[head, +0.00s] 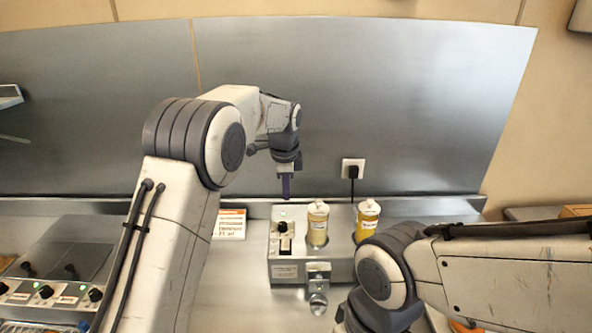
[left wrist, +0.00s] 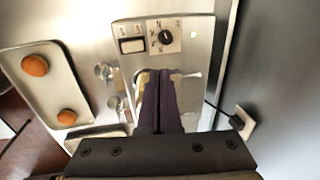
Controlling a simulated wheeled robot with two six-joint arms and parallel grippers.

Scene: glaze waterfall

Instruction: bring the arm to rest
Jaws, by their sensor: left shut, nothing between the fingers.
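My left gripper (head: 286,187) points down above the back left of a steel machine (head: 285,271). Its dark fingers (left wrist: 160,100) are shut together with nothing between them and look clear of the machine. The machine carries a black dial (head: 282,227), a switch (head: 286,244) and two capped jars of yellow liquid, a left jar (head: 317,228) and a right jar (head: 367,222). In the left wrist view the dial (left wrist: 166,37) and switch (left wrist: 132,45) show beyond the fingers, which cover much of the machine. My right arm comes in from the right; its gripper does not show.
A steel spout (head: 318,277) juts from the machine's front. A pale tray (left wrist: 41,82) with two orange rounds lies on the counter. A control panel with knobs (head: 45,291) stands at left, a printed card (head: 230,224) behind. A wall socket (head: 353,169) holds a plug and cord.

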